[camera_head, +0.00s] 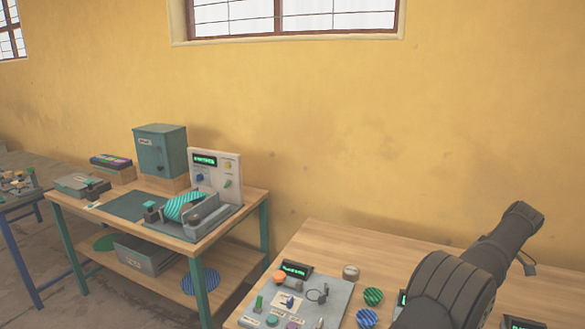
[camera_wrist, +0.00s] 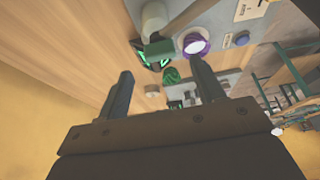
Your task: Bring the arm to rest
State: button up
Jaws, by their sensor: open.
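My gripper (camera_wrist: 160,68) shows in the wrist view with its two dark fingers spread apart. No held object is visible between them. A wooden table (camera_wrist: 60,45) lies beyond the fingers, with a grey control panel (camera_wrist: 222,20) on it. A purple knob (camera_wrist: 195,44) and a small green striped piece (camera_wrist: 171,75) appear beyond and between the fingertips. In the head view my dark arm reaches over the right table (camera_head: 370,245); the fingers cannot be made out there.
The right table bears a grey panel (camera_head: 325,300) with knobs and levers, a green striped disc (camera_head: 373,296) and a blue striped disc (camera_head: 367,318). A yellow wall stands behind.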

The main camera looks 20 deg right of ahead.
jog(key=x, duration=0.5)
jog(key=shift+s, duration=0.1)
jog(key=shift+r, duration=0.1)
jog(key=v, duration=1.2)
jog(key=x, duration=1.2)
jog(key=m, duration=0.2)
jog(key=m+t+h, duration=0.1)
jog(key=m, duration=0.1)
jog(key=shift+a+m+h, duration=0.15)
jog(key=shift+m+h, duration=0.15)
jog(key=m+h, duration=0.1)
jog(key=m, duration=0.2)
jog(key=shift+s+m, duration=0.1)
jog(key=shift+m, duration=0.2)
jog(key=m+h, duration=0.2)
jog(key=m, duration=0.2)
jog(key=shift+a, duration=0.15)
jog(key=shift+a+m+h, duration=0.1)
jog(key=shift+m+h, duration=0.6)
jog(key=shift+m, duration=1.2)
